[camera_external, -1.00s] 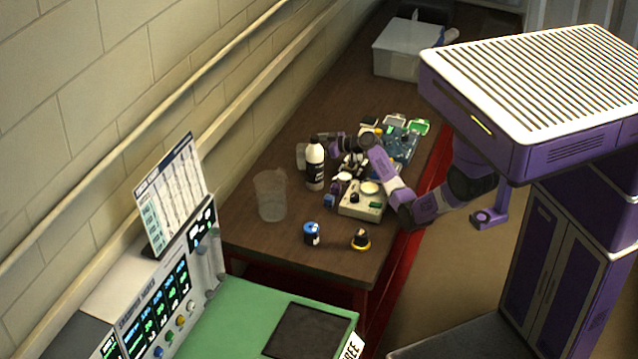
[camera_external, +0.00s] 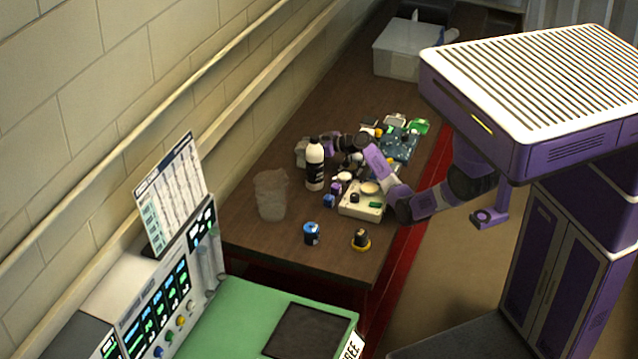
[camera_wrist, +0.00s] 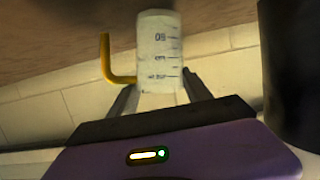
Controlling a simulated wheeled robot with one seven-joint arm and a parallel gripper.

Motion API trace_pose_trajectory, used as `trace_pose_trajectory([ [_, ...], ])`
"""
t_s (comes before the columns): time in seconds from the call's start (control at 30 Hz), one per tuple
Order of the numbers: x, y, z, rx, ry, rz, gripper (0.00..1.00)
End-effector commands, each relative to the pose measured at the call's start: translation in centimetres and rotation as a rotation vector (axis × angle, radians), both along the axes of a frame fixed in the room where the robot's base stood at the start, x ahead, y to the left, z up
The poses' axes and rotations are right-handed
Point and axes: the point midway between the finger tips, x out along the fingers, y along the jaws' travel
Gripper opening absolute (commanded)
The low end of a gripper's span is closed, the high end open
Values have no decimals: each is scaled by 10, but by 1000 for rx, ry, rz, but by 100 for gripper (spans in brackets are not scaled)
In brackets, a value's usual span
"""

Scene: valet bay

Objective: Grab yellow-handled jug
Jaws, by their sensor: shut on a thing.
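The yellow-handled jug (camera_wrist: 158,45) is a pale translucent measuring vessel with dark graduation marks, upside down in the wrist view. Its yellow handle (camera_wrist: 106,62) sticks out on the left. My gripper (camera_wrist: 161,84) is shut on the jug's body, one finger on each side, with the handle outside the fingers. In the external view, my wrist reaches over the table behind a white bottle with a black label (camera_external: 314,165). A small greyish shape beside that bottle, probably the jug (camera_external: 301,150), is partly hidden by it.
A large clear beaker (camera_external: 271,196) stands left of the bottle. A blue-capped jar (camera_external: 312,234), a black-and-yellow knob (camera_external: 361,240) and a beige device (camera_external: 362,205) stand nearer. Circuit boards (camera_external: 399,143) and a white bin (camera_external: 408,48) lie farther back. A dark cylinder (camera_wrist: 290,65) is close on the right.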

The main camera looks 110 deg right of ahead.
Motion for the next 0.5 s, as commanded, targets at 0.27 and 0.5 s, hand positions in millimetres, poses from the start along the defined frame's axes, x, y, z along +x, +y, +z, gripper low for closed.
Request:
trace_pose_trajectory([
  [0.27, 0, 2, -5, 14, 6, 2, 0],
  [0.5, 0, 2, 11, 9, 5, 2, 0],
])
